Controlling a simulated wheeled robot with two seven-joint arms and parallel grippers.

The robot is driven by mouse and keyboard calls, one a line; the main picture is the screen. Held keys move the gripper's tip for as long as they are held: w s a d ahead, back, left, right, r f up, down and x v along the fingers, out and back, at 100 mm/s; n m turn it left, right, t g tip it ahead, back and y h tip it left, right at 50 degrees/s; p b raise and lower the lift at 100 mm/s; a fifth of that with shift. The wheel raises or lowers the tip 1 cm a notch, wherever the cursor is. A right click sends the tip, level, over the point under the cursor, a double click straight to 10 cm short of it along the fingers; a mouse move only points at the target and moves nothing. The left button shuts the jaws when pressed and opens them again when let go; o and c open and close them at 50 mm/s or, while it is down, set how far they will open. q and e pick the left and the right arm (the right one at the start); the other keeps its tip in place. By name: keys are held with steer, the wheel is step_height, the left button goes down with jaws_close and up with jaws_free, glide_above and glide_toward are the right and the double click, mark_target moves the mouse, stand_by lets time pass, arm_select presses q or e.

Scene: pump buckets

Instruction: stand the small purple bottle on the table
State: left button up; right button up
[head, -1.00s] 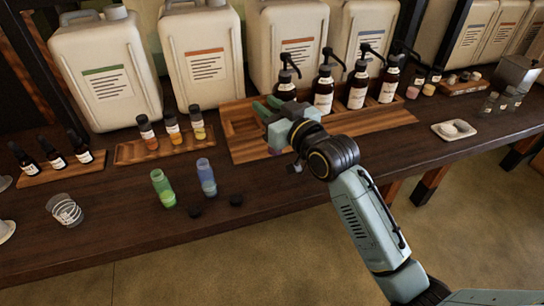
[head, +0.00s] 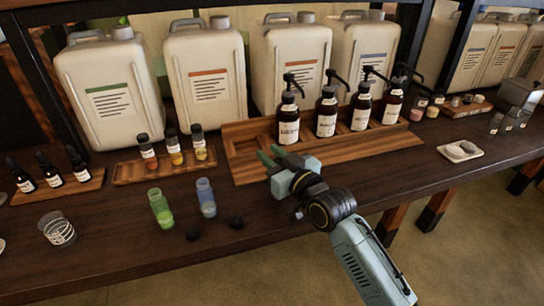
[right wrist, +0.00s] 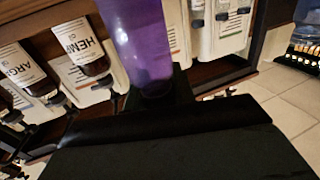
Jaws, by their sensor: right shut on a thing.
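The small purple bottle (right wrist: 140,40) fills the upper middle of the right wrist view, between the dark fingers of my right gripper (right wrist: 158,95). It is translucent purple, and its upper end runs out of the picture. In the head view my right gripper (head: 268,158) has green fingertips and hangs over the front edge of the wooden pump tray; the purple bottle is hidden there. My right gripper is shut on the bottle. The dark wooden table (head: 120,235) runs across the head view. My left gripper is not in view.
The wooden tray (head: 330,158) holds several pump bottles behind. A soap dish (head: 460,151) lies right. The table between gripper and dish is clear.

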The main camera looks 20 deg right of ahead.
steer(key=shift+f, duration=0.15)
steer(key=o, duration=1)
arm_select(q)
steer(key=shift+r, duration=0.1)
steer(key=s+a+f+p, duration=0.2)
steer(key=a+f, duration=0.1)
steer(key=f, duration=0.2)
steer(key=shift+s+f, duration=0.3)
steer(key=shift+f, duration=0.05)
arm_select(e)
steer(key=shift+v, duration=6)
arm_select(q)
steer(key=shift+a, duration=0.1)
